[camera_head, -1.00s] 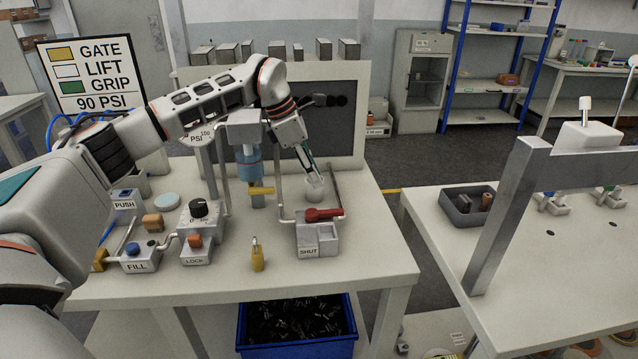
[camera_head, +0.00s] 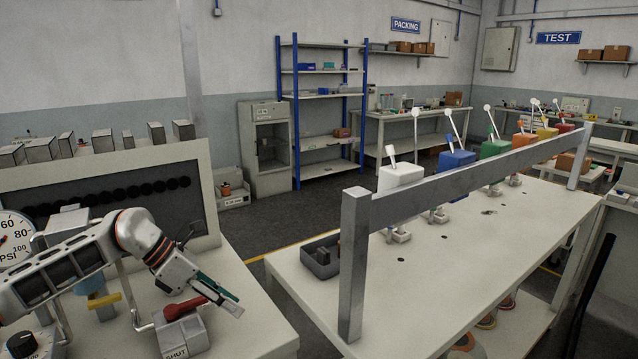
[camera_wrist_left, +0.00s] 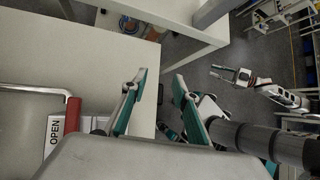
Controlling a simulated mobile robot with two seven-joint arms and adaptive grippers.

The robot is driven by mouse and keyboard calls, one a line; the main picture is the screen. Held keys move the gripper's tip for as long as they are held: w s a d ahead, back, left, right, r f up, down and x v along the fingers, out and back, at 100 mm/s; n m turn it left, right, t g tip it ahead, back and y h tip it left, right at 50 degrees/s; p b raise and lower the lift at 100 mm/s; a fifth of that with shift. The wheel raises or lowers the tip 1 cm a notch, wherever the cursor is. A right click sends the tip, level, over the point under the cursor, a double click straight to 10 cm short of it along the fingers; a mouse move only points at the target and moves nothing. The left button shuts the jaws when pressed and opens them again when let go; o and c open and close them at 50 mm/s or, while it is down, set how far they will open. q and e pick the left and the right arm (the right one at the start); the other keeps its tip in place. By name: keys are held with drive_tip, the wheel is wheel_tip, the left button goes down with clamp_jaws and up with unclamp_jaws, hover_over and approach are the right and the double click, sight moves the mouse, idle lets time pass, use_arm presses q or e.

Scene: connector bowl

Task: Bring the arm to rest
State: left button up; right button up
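My left arm reaches in from the left in the head view, low over the left table. Its gripper (camera_head: 236,303) is beside the red lever (camera_head: 184,308) of the SHUT block (camera_head: 183,337), near the table's right edge. In the left wrist view the same gripper (camera_wrist_left: 159,76) has its two green-sided fingers wide apart with nothing between them. A second white arm shows at the right of the left wrist view; its gripper (camera_wrist_left: 222,73), which looks like my right one, has two spread prongs and is empty over the floor. It is outside the head view.
The left table (camera_head: 262,325) carries a pressure gauge (camera_head: 14,238) and a yellow handle (camera_head: 104,300). A floor gap separates it from the right table (camera_head: 420,300), which has a grey metal frame (camera_head: 354,270), a dark tray (camera_head: 318,262) and several coloured lever units.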

use_arm(q)
drive_tip(key=s+d+n+t+h, duration=0.1)
drive_tip(key=s+d+n+h, duration=0.2)
drive_tip(key=d, duration=0.3)
drive_tip(key=s+d+f+n+t+h, duration=0.1)
drive_tip(key=s+d+n+h, duration=0.25)
drive_tip(key=d, duration=0.35)
drive_tip(key=s+d+n+t+h, duration=0.1)
drive_tip(key=s+d+n+h, duration=0.1)
drive_tip(key=d+n+h, duration=0.3)
drive_tip(key=s+a+f+n+t+y, duration=0.2)
drive_tip(key=a+f+n+t+y, duration=0.35)
drive_tip(key=n, duration=0.55)
drive_tip(key=s+a+f+n+t+y, duration=0.25)
drive_tip(key=f+n+t+y, duration=0.35)
drive_tip(key=f+n, duration=0.4)
drive_tip(key=s+a+f+n+g+y, duration=0.2)
drive_tip(key=s+a+f+n, duration=0.2)
drive_tip(key=s+f, duration=0.3)
drive_tip(key=s+a+f+n+g+y, duration=0.3)
drive_tip(key=s+a+f+n, duration=0.2)
drive_tip(key=s+f+n, duration=0.1)
drive_tip(key=shift+s+a+f, duration=0.3)
drive_tip(key=shift+s+f, duration=0.3)
drive_tip(key=shift+s, duration=0.1)
drive_tip(key=shift+a, duration=0.1)
